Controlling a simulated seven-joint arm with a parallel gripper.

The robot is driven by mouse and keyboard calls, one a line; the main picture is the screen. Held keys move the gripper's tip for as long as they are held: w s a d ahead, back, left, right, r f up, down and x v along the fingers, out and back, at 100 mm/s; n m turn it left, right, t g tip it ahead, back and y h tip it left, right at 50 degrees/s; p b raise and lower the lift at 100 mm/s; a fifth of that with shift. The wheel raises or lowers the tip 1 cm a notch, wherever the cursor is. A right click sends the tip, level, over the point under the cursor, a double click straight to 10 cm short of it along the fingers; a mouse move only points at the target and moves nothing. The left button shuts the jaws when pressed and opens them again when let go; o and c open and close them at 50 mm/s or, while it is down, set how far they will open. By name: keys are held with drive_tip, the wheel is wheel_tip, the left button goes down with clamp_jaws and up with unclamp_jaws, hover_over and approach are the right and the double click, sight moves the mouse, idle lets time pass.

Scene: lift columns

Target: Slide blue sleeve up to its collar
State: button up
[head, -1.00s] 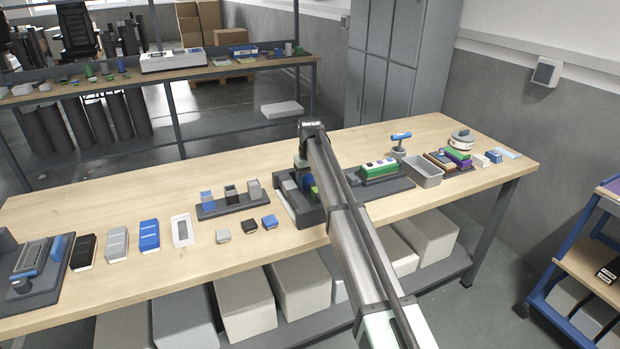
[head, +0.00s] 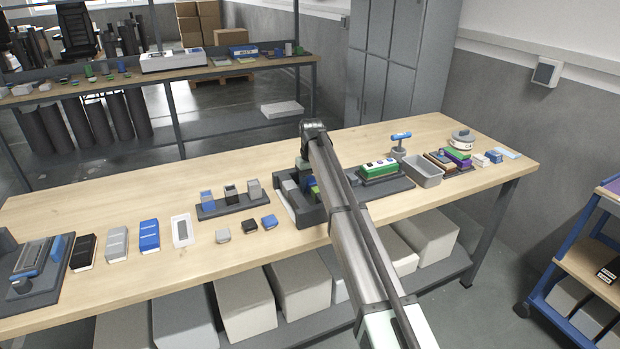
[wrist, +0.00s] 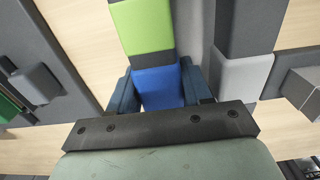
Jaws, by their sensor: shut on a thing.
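The blue sleeve (wrist: 158,88) shows in the wrist view between the two dark blue finger pads of my gripper (wrist: 160,92), which is shut on it. A light grey block (wrist: 242,75) sits on a grey column just right of the right finger. In the head view the dark column fixture (head: 305,213) is partly hidden by my arm. The blue sleeve and my fingertips are hidden there, and the sleeve's collar cannot be made out.
Left of the fixture stands a dark rack (head: 232,208) with three small blocks. Several loose small blocks lie in front of it. To the right are a green box (head: 380,168) on a dark base and a grey bin (head: 423,171). Bare wood lies along the table's front edge.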

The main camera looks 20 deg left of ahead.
sight(318, 192)
drive_tip(key=shift+s+d, duration=2.05)
drive_tip(key=shift+s, duration=0.05)
drive_tip(key=o, duration=0.7)
drive_tip(key=shift+c, duration=0.2)
drive_tip(key=shift+r, duration=0.15)
drive_tip(key=shift+r, duration=3.35)
